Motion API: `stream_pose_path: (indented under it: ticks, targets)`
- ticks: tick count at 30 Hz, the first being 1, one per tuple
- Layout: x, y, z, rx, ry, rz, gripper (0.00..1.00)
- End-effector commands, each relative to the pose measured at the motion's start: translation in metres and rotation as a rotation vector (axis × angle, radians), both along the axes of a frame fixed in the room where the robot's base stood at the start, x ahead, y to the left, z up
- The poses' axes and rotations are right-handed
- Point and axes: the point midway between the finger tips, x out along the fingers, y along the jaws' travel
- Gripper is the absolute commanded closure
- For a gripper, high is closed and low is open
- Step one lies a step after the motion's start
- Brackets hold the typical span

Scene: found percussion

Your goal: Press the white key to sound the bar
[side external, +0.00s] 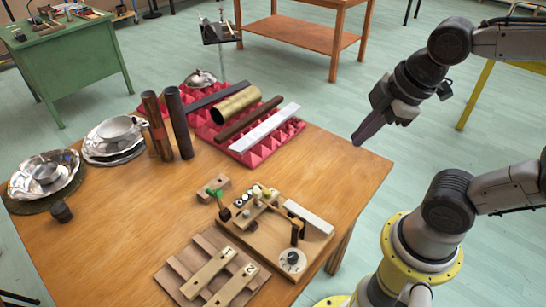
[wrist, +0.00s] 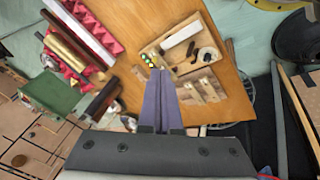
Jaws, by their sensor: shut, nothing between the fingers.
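A wooden board (side external: 262,246) with a pale bar (side external: 308,217) lies near the table's front right. The pale bar also shows in the wrist view (wrist: 180,34). A cluster of small round keys (side external: 257,191), some pale and some dark, sits at the board's back left; the keys also show in the wrist view (wrist: 149,61). They are too small to tell for certain which is the white key. My gripper (side external: 362,135) is shut and empty, with purple fingers. It hangs in the air beyond the table's right edge, apart from the board and keys.
A slatted wooden piece with two numbered bars (side external: 209,274) lies in front of the board. A red foam tray (side external: 292,132) holds several tubes and bars. Two dark upright tubes (side external: 176,120) and metal bowls (side external: 46,174) stand left. Bare tabletop (side external: 340,165) lies right of the foam.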

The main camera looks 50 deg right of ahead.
Motion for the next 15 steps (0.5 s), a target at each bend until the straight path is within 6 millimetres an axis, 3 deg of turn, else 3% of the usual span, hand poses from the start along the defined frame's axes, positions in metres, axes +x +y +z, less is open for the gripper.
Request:
stream_pose_path:
  ticks: [6,15]
  targets:
    - [-0.021,-0.007,0.016,0.208,-0.089,-0.45,1.0]
    - [-0.026,-0.006,0.012,0.343,-0.069,-0.734,1.0]
